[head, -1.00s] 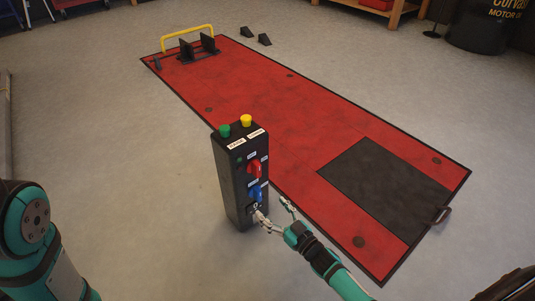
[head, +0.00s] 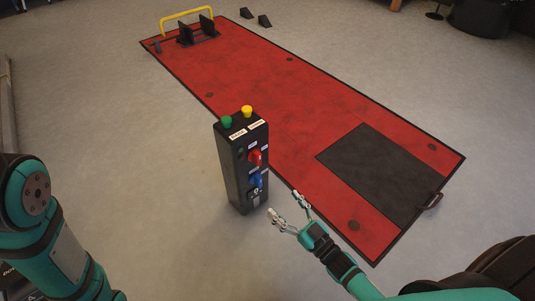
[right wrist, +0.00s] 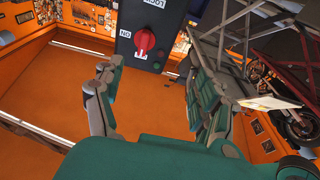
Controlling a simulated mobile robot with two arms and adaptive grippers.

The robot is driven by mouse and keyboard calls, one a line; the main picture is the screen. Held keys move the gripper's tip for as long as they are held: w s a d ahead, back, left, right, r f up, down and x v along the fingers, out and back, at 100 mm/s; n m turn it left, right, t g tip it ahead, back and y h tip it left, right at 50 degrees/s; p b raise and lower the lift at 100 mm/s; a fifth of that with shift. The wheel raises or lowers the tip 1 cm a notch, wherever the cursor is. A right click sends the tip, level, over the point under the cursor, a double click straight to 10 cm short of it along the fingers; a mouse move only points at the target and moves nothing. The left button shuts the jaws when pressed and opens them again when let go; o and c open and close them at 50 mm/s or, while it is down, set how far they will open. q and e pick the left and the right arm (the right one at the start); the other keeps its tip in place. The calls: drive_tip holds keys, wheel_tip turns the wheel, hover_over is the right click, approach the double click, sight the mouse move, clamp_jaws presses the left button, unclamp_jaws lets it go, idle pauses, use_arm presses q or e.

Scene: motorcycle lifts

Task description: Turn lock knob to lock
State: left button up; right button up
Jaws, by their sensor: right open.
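A black control box (head: 232,175) stands upright on the floor beside the lift. Its front carries a red knob (head: 255,157) and, below it, a blue knob (head: 257,180). In the right wrist view the red knob (right wrist: 145,40) shows, with an upside-down LOCK label (right wrist: 153,3) at the top edge; the blue knob is out of that view. I cannot tell which way the blue knob points. My right gripper (head: 284,204) is open and empty, to the lower right of the box and apart from it. My left gripper is out of view.
Green (head: 227,121) and yellow (head: 247,111) buttons top the box. The red lift platform (head: 290,110) lies flat behind and right of it, with a yellow bar (head: 187,15) at its far end. Grey floor (head: 160,190) is clear to the left.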

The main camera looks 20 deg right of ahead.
drive_tip(key=s+a+r+t+y+p, duration=0.1)
drive_tip(key=a+r+t+y, duration=0.1)
drive_tip(key=r, duration=1.1)
drive_tip(key=s+a+r+n+t+y+p, duration=0.1)
drive_tip(key=a+r+t+y+p, duration=0.1)
drive_tip(key=r, duration=1.1)
drive_tip(key=shift+s+a+n+t, duration=0.15)
drive_tip(key=shift+a+n+t, duration=0.15)
drive_tip(key=shift+a+t, duration=0.6)
drive_tip(key=shift+a+g, duration=0.25)
drive_tip(key=shift+g, duration=0.05)
